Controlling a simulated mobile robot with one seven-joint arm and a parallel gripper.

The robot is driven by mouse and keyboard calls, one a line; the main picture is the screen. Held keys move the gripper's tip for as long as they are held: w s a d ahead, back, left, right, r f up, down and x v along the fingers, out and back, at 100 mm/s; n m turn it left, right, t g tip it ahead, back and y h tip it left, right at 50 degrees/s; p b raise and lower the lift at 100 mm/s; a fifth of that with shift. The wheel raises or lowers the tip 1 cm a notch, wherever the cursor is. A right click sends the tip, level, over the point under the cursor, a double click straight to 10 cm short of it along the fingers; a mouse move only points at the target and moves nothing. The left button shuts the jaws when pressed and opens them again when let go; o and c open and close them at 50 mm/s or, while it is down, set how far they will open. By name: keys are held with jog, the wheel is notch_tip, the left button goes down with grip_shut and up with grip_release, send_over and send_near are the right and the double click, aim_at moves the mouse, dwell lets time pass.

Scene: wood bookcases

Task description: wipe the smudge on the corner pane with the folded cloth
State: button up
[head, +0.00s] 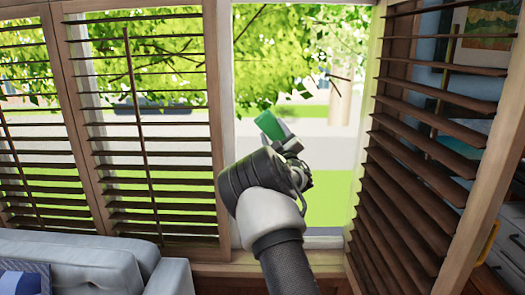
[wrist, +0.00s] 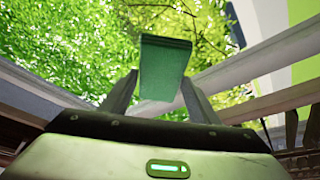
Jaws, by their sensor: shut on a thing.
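My gripper (head: 283,139) is raised in front of the open window pane (head: 252,185) in the head view. It is shut on a green folded cloth (head: 270,125). In the wrist view the cloth (wrist: 163,68) stands up between the two fingers of the gripper (wrist: 163,92), with trees and sky beyond it. I cannot tell whether the cloth touches the glass. No smudge can be made out on the pane in either view.
Closed-frame louvred shutters (head: 150,130) cover the window at left. An open louvred shutter (head: 425,165) swings into the room at right, close to my arm. A grey sofa (head: 85,262) with a blue cushion (head: 25,280) stands at lower left.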

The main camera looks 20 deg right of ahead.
jog(key=shift+w+d+r, duration=0.4)
jog(key=shift+d+r, duration=0.15)
jog(key=shift+r, duration=0.25)
jog(key=shift+w+d+p, duration=0.1)
jog(key=shift+w+p, duration=0.1)
jog(key=shift+p, duration=0.1)
jog(key=shift+w+d+p, duration=0.25)
jog(key=shift+w+p, duration=0.05)
jog(key=shift+w, duration=0.55)
jog(key=shift+w+d+p, duration=0.25)
jog(key=shift+w+p, duration=0.1)
jog(key=shift+w, duration=0.5)
jog(key=shift+w+d+p, duration=0.25)
jog(key=shift+w+p, duration=0.05)
jog(key=shift+w, duration=0.55)
jog(key=shift+w+d+f+b, duration=0.1)
jog(key=shift+w+d+b, duration=0.1)
jog(key=shift+w, duration=0.3)
jog(key=shift+w+d+b, duration=0.1)
jog(key=shift+w+b, duration=0.05)
jog(key=shift+w, duration=0.3)
jog(key=shift+d, duration=0.1)
